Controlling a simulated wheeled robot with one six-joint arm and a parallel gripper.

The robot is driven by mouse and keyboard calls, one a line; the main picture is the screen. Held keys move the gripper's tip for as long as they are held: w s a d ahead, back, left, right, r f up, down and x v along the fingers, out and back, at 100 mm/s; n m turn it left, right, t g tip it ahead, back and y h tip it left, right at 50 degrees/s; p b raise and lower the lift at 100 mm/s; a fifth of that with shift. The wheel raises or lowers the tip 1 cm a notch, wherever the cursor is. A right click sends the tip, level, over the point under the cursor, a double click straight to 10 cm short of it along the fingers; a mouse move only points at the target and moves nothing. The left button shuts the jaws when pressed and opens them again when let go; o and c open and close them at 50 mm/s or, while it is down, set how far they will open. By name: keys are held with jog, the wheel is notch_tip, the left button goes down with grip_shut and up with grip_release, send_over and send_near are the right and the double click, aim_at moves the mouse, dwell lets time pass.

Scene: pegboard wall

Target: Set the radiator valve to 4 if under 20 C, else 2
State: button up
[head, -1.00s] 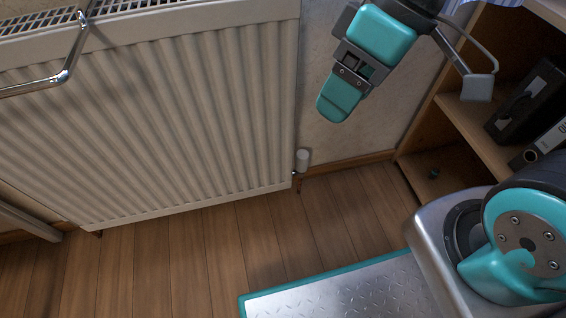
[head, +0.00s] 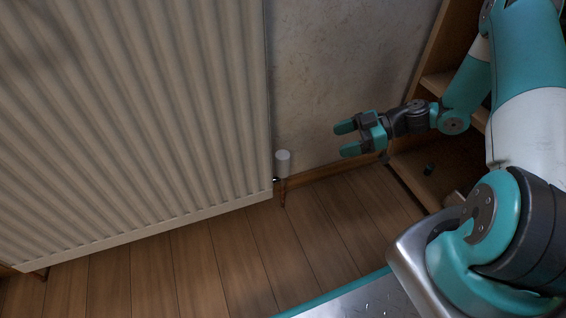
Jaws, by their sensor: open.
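The radiator valve (head: 283,163) is a small pale grey cylinder at the lower right corner of the cream radiator (head: 135,120), on a thin copper-coloured pipe. Any numbers on it are too small to read. My gripper (head: 342,139) is open and empty. Its two teal fingers point left toward the valve, with a clear gap between them and the valve in the picture. No thermometer or temperature reading is in view.
A wooden shelf unit (head: 433,85) stands to the right, behind my arm. Bare wall (head: 335,60) lies between radiator and shelf. The wooden floor (head: 220,255) in front of the radiator is clear.

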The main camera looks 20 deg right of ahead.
aim_at(283, 158)
jog(key=b+x, duration=0.2)
jog(key=x, duration=0.3)
jog(key=b+x, duration=0.3)
jog(key=x, duration=0.2)
jog(key=b+x, duration=0.3)
jog(key=x, duration=0.2)
jog(key=shift+f, duration=0.35)
jog(key=shift+w+a+f, duration=0.1)
jog(key=shift+w+a, duration=0.15)
jog(key=shift+a, duration=0.5)
jog(key=shift+c, duration=0.3)
jog(key=c, duration=0.9)
jog(key=shift+m+t+h+p, duration=0.35)
jog(key=shift+m+t, duration=0.25)
jog(key=shift+t, duration=0.2)
jog(key=shift+m+t+h, duration=0.55)
jog(key=shift+m+t, duration=0.25)
jog(key=shift+m, duration=0.2)
